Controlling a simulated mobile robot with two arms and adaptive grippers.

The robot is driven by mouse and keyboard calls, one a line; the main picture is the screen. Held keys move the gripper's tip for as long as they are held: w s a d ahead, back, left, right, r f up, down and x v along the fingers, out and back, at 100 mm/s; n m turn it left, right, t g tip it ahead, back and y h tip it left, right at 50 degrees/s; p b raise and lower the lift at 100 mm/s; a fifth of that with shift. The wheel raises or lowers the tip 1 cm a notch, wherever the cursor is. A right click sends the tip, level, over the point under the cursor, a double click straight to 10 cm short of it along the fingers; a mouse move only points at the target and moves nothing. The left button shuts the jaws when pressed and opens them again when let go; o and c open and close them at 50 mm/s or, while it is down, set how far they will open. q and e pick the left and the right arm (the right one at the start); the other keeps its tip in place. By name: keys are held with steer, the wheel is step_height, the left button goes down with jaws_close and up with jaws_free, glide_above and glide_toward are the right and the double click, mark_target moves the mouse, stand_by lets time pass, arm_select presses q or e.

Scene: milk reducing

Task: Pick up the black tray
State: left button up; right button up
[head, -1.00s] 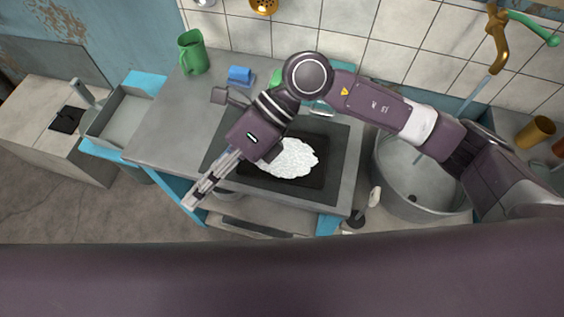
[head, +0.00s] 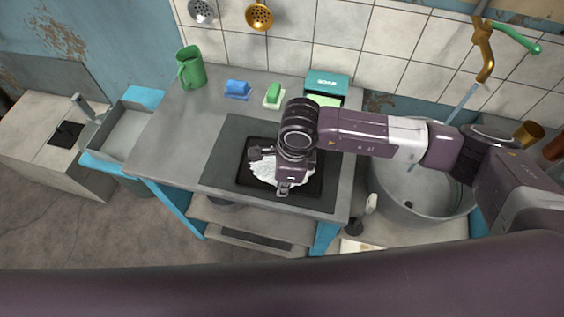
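The black tray (head: 316,184) lies flat on the dark panel (head: 222,158) of the grey counter. A white heap (head: 262,172) lies in the tray, partly hidden by my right arm. My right gripper (head: 283,189) points down over the front middle of the tray, near its front rim. Its fingers are small and foreshortened here, so I cannot tell whether they are open or touch the rim. My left gripper is not in view.
A green mug (head: 190,67), a blue sponge (head: 237,88), a green soap bar (head: 274,93) and a teal box (head: 327,87) stand along the counter's back. A round metal sink (head: 385,195) is right of the counter. The counter's left part is bare.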

steer(key=shift+a+f, duration=0.15)
steer(key=shift+f, duration=0.7)
steer(key=shift+c, duration=0.4)
jaws_close()
steer(key=shift+w+r, duration=0.1)
steer(key=shift+r, duration=0.15)
